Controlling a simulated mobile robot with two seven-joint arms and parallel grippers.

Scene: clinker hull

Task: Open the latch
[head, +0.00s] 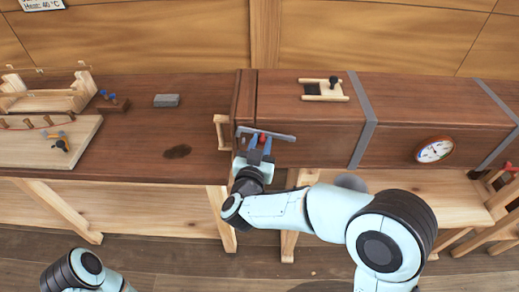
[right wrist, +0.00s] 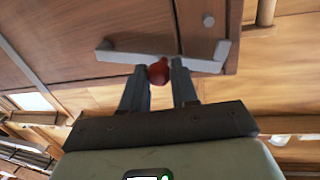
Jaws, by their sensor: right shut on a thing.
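The latch is a grey metal bar (head: 268,133) on the near left end of the long wooden box (head: 310,112). In the right wrist view the bar (right wrist: 165,58) runs across the wooden face, with an upturned end at the right near the panel edge. A round red knob (right wrist: 158,73) sticks out from it. My right gripper (head: 258,152) is at the latch, its two fingers (right wrist: 160,85) on either side of the knob and shut on it. The fingers partly hide the knob in the head view. My left gripper is out of view.
A round dial (head: 434,150) and a small sliding wooden piece (head: 323,90) are on the box. A wooden handle (head: 221,132) stands just left of the latch. The bench (head: 200,120) at left holds a grey block (head: 166,100) and wooden fixtures.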

